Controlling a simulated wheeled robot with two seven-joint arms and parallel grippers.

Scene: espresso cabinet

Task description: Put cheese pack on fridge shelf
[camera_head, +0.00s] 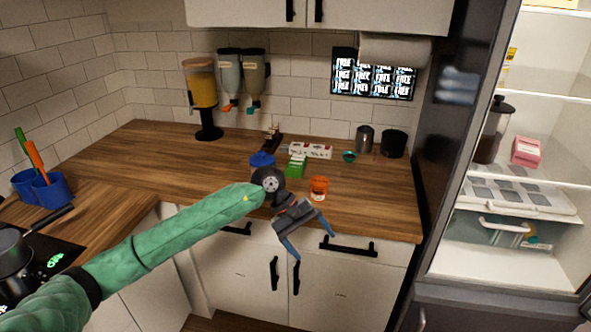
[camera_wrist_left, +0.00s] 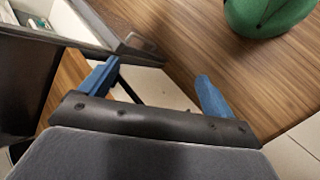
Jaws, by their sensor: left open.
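My left gripper (camera_head: 314,247) is open and empty in front of the counter edge, above the white lower cabinets. In the left wrist view its blue fingers (camera_wrist_left: 157,72) are spread with nothing between them. I cannot tell for sure which item is the cheese pack. The open fridge at the right has a middle shelf (camera_head: 550,178) holding a pink pack (camera_head: 526,152) and a dark-lidded jug (camera_head: 491,130). My right gripper is not in view.
An orange cup (camera_head: 319,187) and a blue item (camera_head: 262,159) stand near the gripper. A teal cup (camera_head: 348,156), a metal canister (camera_head: 364,140) and a black canister (camera_head: 393,144) stand further back. A dark fridge side panel (camera_head: 452,120) separates the counter from the fridge interior.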

